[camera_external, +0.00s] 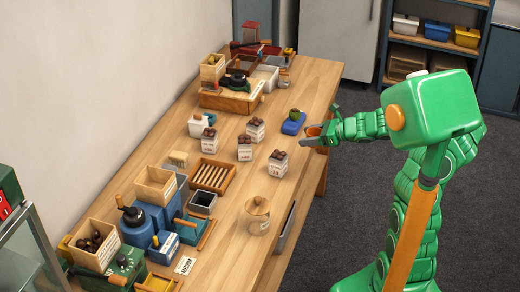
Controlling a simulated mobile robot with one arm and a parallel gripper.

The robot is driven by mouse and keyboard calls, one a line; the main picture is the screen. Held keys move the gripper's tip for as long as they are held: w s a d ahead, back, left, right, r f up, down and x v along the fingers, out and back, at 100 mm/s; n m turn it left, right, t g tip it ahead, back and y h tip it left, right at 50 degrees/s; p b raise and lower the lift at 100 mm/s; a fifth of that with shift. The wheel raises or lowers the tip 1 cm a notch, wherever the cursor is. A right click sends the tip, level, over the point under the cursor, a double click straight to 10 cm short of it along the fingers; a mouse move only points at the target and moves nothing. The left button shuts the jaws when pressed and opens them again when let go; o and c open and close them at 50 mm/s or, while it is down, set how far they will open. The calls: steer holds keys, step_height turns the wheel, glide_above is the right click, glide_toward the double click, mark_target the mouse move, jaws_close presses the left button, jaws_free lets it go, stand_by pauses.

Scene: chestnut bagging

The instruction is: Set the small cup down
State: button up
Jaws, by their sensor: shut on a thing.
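My gripper (320,136), at the end of my green arm, is over the right edge of the wooden table, to the right of the blue scale-like block. It is shut on a small cup (314,131), of which a small orange-brown part shows between the grey fingers. The rest of the cup is hidden by the fingers. It seems held above the table edge; I cannot tell the exact height or whether it touches.
A blue block (292,127) with a green item on it is just left of my gripper. Several chestnut bags (277,164) stand mid-table. Bare tabletop (312,88) lies behind the gripper.

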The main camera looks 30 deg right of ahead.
steer(key=s+a+f+n+g+y, duration=0.1)
steer(key=s+a+f+n+g, duration=0.1)
steer(key=a, duration=1)
steer(key=s+a+f+n+g+y, duration=0.1)
steer(key=a+f+n+g+y, duration=0.1)
steer(key=a, duration=1.1)
steer(key=f+n+g, duration=0.1)
steer(key=n+g, duration=0.1)
steer(key=shift+s+a+f+g+y, duration=0.25)
steer(key=shift+s+f+g+y, duration=0.05)
steer(key=shift+s+f, duration=0.1)
steer(key=shift+f, duration=3.45)
steer(key=shift+f, duration=0.1)
steer(key=o, duration=1)
steer(key=shift+o, duration=0.2)
